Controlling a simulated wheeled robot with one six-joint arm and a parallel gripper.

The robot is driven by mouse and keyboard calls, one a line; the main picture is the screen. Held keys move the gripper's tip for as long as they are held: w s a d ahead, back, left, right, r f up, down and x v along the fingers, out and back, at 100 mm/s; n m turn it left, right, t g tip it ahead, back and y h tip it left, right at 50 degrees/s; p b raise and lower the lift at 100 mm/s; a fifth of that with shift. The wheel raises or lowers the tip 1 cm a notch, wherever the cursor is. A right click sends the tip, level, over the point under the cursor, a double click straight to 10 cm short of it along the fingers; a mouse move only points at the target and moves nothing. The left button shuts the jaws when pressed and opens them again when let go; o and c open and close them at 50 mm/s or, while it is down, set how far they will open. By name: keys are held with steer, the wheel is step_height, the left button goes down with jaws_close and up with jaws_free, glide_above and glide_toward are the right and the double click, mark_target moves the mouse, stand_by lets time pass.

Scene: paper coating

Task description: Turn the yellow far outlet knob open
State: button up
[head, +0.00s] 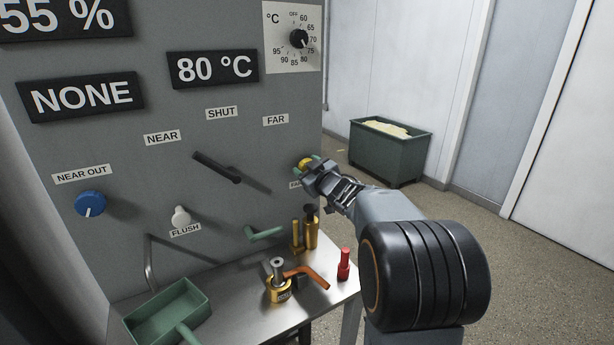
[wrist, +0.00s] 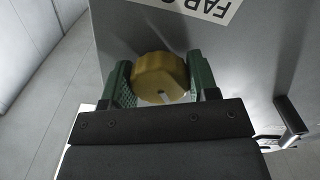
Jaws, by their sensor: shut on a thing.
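The yellow far outlet knob (head: 305,163) is on the right part of the grey panel, below the FAR label. In the wrist view the knob (wrist: 160,77) sits between the two green fingers of my gripper (wrist: 162,84), with a pale mark on its lower rim. In the head view my gripper (head: 312,168) reaches the knob from the right and covers part of it. The fingers are shut on the knob's sides. The label under the knob is mostly hidden by my gripper.
A blue near outlet knob (head: 90,204), a black lever (head: 217,167) and a white flush knob (head: 181,216) are on the panel. A steel shelf (head: 240,300) below holds brass fittings, a red item (head: 344,264) and a green scoop (head: 168,312). A green bin (head: 388,155) stands behind.

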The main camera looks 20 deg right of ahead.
steer(key=n+b, duration=0.4)
steer(key=n, duration=0.2)
steer(key=shift+f+n, duration=0.1)
steer(key=shift+n, duration=0.2)
steer(key=n+b, duration=0.3)
steer(key=n, duration=0.2)
steer(key=n+b, duration=0.3)
steer(key=n, duration=0.3)
steer(key=shift+n, duration=0.4)
steer(key=shift+n+b, duration=1.25)
steer(key=shift+n, duration=0.95)
steer(key=o, duration=0.9)
steer(key=shift+s, duration=0.1)
